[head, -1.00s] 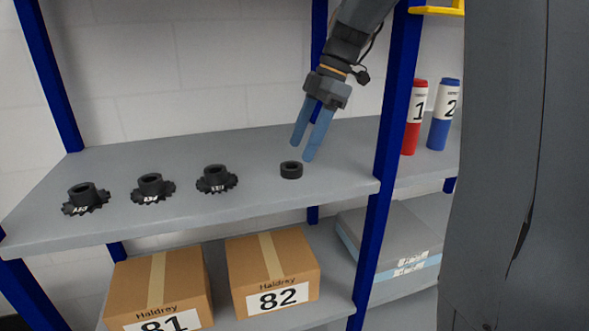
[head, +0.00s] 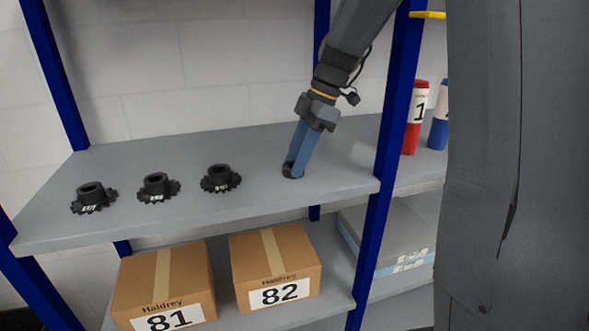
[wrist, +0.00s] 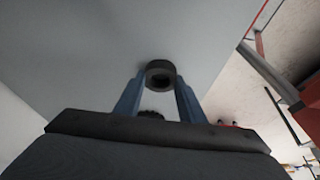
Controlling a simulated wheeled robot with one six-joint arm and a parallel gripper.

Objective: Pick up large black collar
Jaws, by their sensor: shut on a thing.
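The large black collar (head: 287,169) is a short black ring on the upper grey shelf, right of the black gears. My gripper (head: 294,168) reaches down to it, and its blue fingers are shut on the collar and hide most of it in the head view. In the wrist view the collar (wrist: 160,74) shows as a dark ring with an open centre, between the tips of my gripper's two blue fingers (wrist: 159,82). The collar appears to be at shelf level; I cannot tell whether it touches the shelf.
Three black toothed gears, the nearest one (head: 220,178) included, stand in a row to the left on the shelf (head: 240,205). A blue post (head: 380,150) rises to the right. Cardboard boxes (head: 275,270) sit on the lower shelf. A red cylinder (head: 413,120) stands beyond the post.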

